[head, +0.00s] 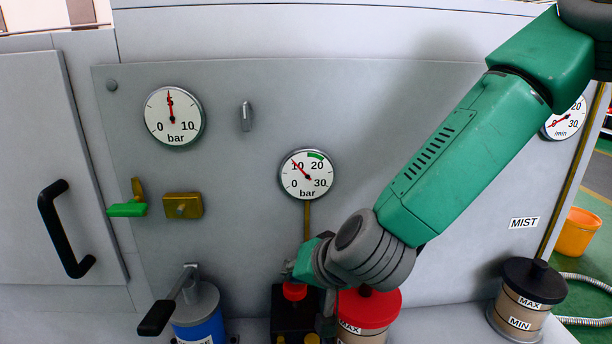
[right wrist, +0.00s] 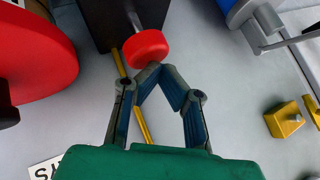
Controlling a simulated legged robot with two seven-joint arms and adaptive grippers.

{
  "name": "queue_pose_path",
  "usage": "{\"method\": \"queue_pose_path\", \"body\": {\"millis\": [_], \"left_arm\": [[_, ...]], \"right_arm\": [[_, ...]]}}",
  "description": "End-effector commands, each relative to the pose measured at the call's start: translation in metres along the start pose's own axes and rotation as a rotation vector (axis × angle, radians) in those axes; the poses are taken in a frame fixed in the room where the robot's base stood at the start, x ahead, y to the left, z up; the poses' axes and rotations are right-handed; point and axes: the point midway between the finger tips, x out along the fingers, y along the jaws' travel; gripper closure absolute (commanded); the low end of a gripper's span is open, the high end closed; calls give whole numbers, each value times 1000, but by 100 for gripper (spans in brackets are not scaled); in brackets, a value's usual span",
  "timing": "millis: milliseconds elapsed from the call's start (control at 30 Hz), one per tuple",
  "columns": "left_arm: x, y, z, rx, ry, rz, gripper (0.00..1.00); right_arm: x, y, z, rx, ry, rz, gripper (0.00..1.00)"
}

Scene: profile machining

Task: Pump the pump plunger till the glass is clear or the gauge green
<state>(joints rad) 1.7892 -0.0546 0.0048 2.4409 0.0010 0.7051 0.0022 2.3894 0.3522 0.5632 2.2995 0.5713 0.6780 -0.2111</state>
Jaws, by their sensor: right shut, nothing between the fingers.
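The pump plunger has a red knob (head: 294,291) on a black pump block (head: 290,310) at the lower middle of the head view. The knob (right wrist: 147,46) also shows in the right wrist view, just ahead of my right gripper (right wrist: 160,68). That gripper is shut and empty, its fingertips at or very near the knob's top; I cannot tell whether they touch. In the head view the gripper (head: 290,272) is mostly hidden by my wrist. The gauge (head: 307,174) above has a green band; its red needle points near 10, outside the band. I cannot make out the glass.
A red-topped reservoir (head: 370,305) stands close right of the pump, partly behind my wrist. A blue container (head: 199,318) with a black-handled lever (head: 158,315) stands left. A black-lidded jar (head: 520,305) is at far right. Another gauge (head: 174,116) is upper left.

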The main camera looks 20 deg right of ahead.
Motion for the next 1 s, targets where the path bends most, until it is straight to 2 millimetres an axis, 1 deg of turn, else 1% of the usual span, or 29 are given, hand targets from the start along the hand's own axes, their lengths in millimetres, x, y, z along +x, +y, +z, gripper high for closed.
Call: {"method": "queue_pose_path", "body": {"millis": [1000], "left_arm": [[9,0,0,0,0,0,55]], "right_arm": [[9,8,7,2,-3,3,100]]}}
